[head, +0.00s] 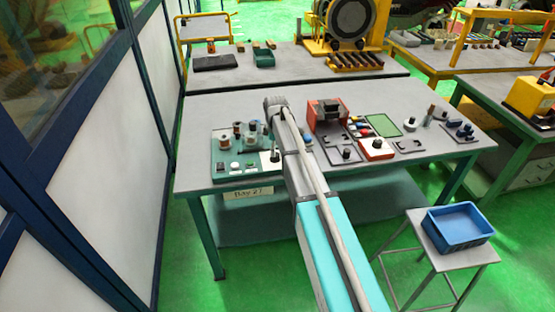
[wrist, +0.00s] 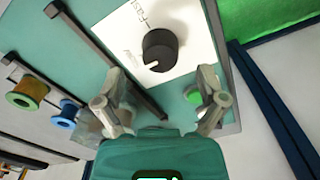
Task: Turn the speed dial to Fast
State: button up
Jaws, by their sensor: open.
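The speed dial (wrist: 161,48) is a round black knob with a white pointer mark near its lower edge in the wrist view. It sits on a white plate (wrist: 190,22) with printed lettering to the left of the knob; one word looks like Fast, the other is too small to read surely. My gripper (wrist: 160,97) is open and empty, its two fingers spread below the dial in that view and apart from it. In the head view the white plate (head: 265,161) shows beside my arm, and my gripper cannot be made out.
A green button (wrist: 193,97) lies close to my right-hand finger in the wrist view. A dark bar (wrist: 138,92) runs past the left finger. A red machine (head: 327,115) stands right of my arm.

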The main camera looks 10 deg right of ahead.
jog(key=shift+f+b, duration=1.45)
jog(key=shift+f, duration=0.3)
